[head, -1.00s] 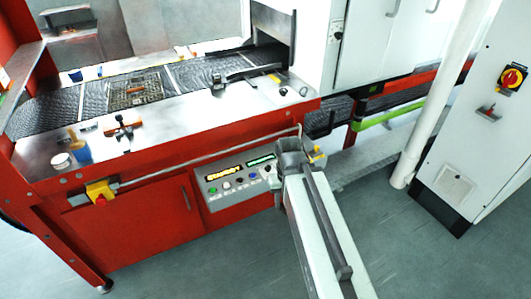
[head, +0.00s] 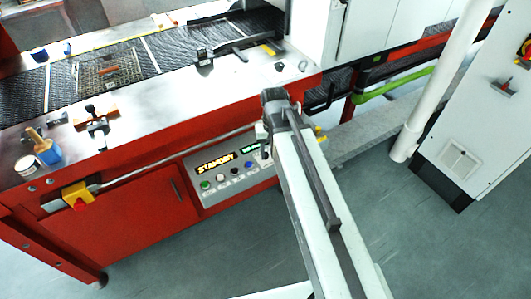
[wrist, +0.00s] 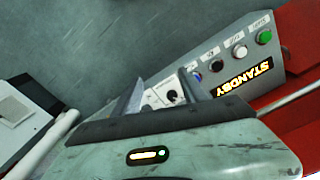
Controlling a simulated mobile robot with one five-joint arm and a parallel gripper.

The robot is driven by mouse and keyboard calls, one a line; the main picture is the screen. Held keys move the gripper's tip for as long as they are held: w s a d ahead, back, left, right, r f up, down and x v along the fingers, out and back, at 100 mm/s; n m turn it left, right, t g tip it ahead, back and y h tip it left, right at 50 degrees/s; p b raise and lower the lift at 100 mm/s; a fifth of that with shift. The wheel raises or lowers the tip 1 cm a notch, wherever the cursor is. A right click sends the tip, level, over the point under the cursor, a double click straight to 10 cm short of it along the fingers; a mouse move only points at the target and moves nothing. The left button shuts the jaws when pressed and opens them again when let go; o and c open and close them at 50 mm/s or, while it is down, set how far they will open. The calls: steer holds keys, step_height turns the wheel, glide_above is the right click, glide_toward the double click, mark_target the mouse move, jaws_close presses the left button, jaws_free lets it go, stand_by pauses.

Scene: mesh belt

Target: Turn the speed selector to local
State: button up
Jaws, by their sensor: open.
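The grey control panel (head: 226,195) is on the red machine front, with a lit STANDBY display (head: 214,164) that also shows in the wrist view (wrist: 244,76). A black knob (wrist: 174,96) on a pale plate, which looks like a selector, is partly visible between the fingers in the wrist view. Its labels and pointer setting are too small to read. My gripper (wrist: 163,92) is open around the line of sight to this knob; contact cannot be told. In the head view, my arm hides the panel's right end and most of the gripper.
Green (wrist: 264,36), white (wrist: 240,52), black (wrist: 216,65) and blue (wrist: 197,76) buttons line the panel. A yellow-and-red stop button (head: 78,197) is at the left. A rail (head: 170,160) runs above the panel. The floor in front is clear.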

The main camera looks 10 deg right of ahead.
steer(key=w+f+b, duration=0.1)
steer(key=w, duration=0.2)
steer(key=w+f+m+b, duration=0.1)
steer(key=w+f, duration=0.1)
steer(key=w, duration=0.2)
steer(key=w+f+m+b, duration=0.1)
steer(key=w, duration=0.2)
steer(key=shift+w+a+f, duration=0.15)
steer(key=shift+w+f, duration=0.15)
steer(key=shift+f, duration=0.05)
steer(key=shift+w, duration=0.25)
step_height(320, 180, down, 8)
steer(key=b, duration=0.8)
steer(key=shift+s+r, duration=0.1)
steer(key=shift+r, duration=0.1)
jaws_close()
